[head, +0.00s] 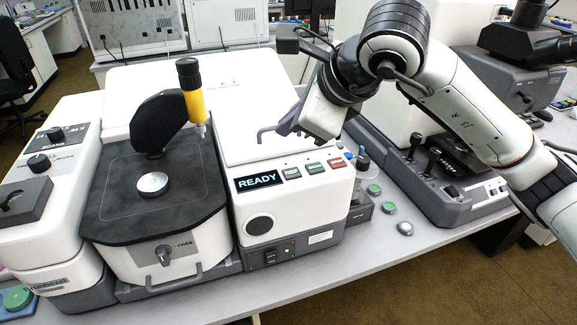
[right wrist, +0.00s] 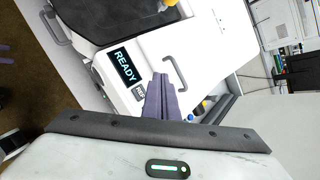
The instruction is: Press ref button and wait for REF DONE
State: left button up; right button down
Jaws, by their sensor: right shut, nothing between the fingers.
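The REF button (head: 291,173) is a grey key on the white front panel of the microscope (head: 300,205). Beside it the display (head: 258,181) reads READY; the display also shows in the right wrist view (right wrist: 124,66). My right gripper (head: 287,128) is shut and empty, above and behind the REF button and apart from it. In the right wrist view its fingertips (right wrist: 160,80) are together, and the REF button (right wrist: 139,91) shows just left of them, partly hidden. Two small purple pieces at that view's left edge may be my left gripper's fingers.
A green button (head: 315,168) and a red button (head: 336,163) sit right of REF. A wire handle (head: 268,132) rises from the housing near my fingers. The dark stage (head: 120,205) with a yellow-banded objective (head: 191,95) is at left. Loose round pieces (head: 389,208) lie on the table.

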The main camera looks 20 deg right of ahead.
jog(key=shift+w+d+r+h, duration=0.35)
jog(key=shift+d+r+h, duration=0.2)
jog(key=shift+d, duration=0.2)
jog(key=b, duration=0.6)
send_over(295, 175)
notch_tip(295, 175, down, 8)
jog(key=shift+s+f, duration=0.1)
jog(key=shift+f, duration=0.3)
dwell(0.3)
dwell(0.9)
